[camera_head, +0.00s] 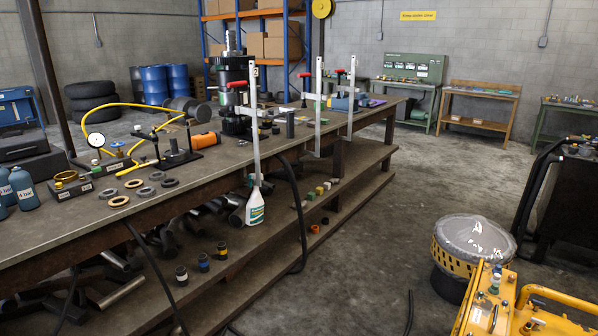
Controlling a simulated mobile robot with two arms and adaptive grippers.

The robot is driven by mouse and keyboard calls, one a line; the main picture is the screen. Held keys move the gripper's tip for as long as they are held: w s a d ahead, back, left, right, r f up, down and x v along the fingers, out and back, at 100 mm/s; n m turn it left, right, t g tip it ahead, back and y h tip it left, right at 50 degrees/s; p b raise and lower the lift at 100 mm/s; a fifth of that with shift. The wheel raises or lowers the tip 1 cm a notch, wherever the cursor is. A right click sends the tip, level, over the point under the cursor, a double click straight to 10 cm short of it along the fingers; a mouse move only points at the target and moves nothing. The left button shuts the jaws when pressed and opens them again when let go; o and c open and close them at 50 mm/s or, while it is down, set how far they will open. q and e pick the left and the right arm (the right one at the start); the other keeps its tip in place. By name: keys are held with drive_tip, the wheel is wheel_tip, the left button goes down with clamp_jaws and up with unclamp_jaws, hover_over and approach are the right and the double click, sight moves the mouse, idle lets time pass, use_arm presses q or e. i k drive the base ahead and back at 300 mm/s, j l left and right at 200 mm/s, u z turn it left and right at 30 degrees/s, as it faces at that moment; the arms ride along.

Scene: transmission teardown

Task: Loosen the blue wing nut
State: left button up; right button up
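On the yellow machine (552,318) at the bottom right stands a small bluish-topped fitting (497,269). It is too small to tell whether it is the blue wing nut. Other small fittings and a yellow handle sit on the same machine, which the frame edge cuts off. Neither of my grippers is in view.
A long workbench (75,226) with rings, bottles, a gauge and upright clamps fills the left. Its lower shelf (232,262) holds small jars and metal parts. A yellow drum with a grey cover (474,237) stands beside the machine. Concrete floor (372,245) between is mostly clear.

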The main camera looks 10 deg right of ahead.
sight(537, 304)
drive_tip(key=i+j, duration=0.15)
drive_tip(key=i, duration=0.95)
drive_tip(key=i+l+z, duration=0.2)
drive_tip(key=i+z, duration=0.7)
drive_tip(key=i+j+z, duration=0.15)
drive_tip(key=i+z, duration=0.3)
drive_tip(key=i+j+z, duration=0.3)
drive_tip(key=i+z, duration=0.15)
